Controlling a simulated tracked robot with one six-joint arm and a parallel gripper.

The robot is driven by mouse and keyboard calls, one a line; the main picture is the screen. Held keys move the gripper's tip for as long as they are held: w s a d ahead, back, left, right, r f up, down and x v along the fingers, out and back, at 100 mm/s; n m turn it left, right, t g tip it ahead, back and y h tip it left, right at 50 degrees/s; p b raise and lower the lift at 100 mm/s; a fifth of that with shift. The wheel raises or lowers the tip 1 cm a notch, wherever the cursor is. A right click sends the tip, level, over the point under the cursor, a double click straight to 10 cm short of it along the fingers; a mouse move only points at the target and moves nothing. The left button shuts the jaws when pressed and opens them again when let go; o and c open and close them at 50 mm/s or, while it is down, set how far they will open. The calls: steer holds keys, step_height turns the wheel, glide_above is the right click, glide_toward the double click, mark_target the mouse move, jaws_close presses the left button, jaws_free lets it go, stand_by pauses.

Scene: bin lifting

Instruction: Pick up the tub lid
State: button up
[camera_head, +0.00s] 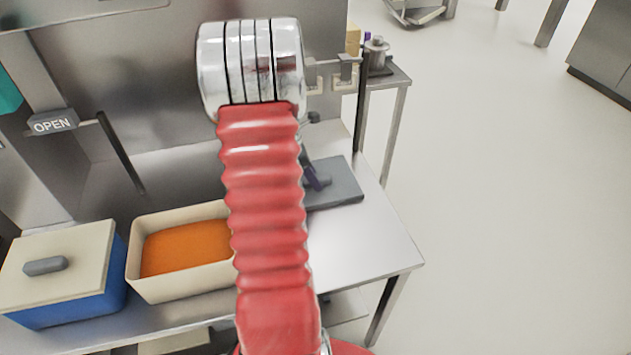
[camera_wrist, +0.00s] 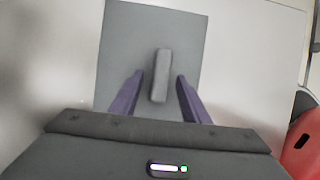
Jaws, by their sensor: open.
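A flat grey lid (camera_wrist: 125,35) with a bar handle (camera_wrist: 161,75) lies on the steel table. It also shows in the head view (camera_head: 345,190), partly hidden behind my red arm. My gripper (camera_wrist: 160,78) is open above the lid, with one purple finger on each side of the handle and visible gaps to it. In the head view only a bit of my gripper (camera_head: 317,178) shows beside the arm. An uncovered cream tub (camera_head: 180,288) with orange contents stands to the left of the lid.
A blue tub (camera_head: 75,302) with a cream lid (camera_head: 75,245) and grey handle stands at the far left. A metal wall panel with an OPEN sign (camera_head: 53,123) rises behind. The steel table (camera_head: 385,235) is clear right of the lid, up to its edge.

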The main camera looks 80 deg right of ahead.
steer(key=shift+c, duration=0.4)
jaws_close()
steer(key=shift+r, duration=0.1)
step_height(320, 180, up, 10)
stand_by(0.6)
